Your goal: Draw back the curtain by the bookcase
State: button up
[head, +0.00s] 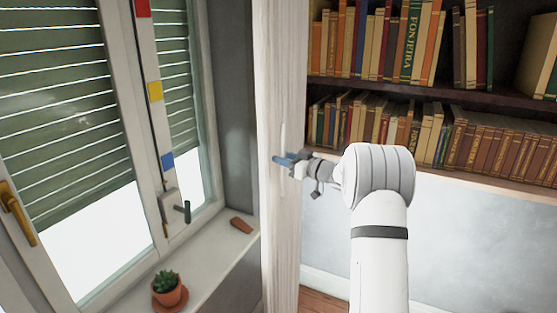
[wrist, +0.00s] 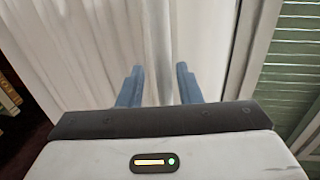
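The white curtain (head: 280,60) hangs in a narrow gathered strip between the window and the bookcase (head: 430,90). In the wrist view the curtain (wrist: 80,40) fills the left and middle, with vertical folds. My gripper (head: 286,160) is at the curtain at about mid-height, reaching in from the right. In the wrist view its two blue fingers (wrist: 158,78) stand apart, with a pale vertical fold showing between them. I cannot tell whether the fingers touch the cloth.
The window (head: 80,120) with green slatted blinds is on the left. Its sill (head: 205,255) bears a potted succulent (head: 168,289) and a small brown object (head: 241,225). Bookshelves stand to the right of the curtain, above a pale wall.

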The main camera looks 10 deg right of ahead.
jog(key=shift+a+f, duration=0.1)
jog(key=b+v, duration=0.2)
jog(key=v, duration=0.6)
dwell(0.3)
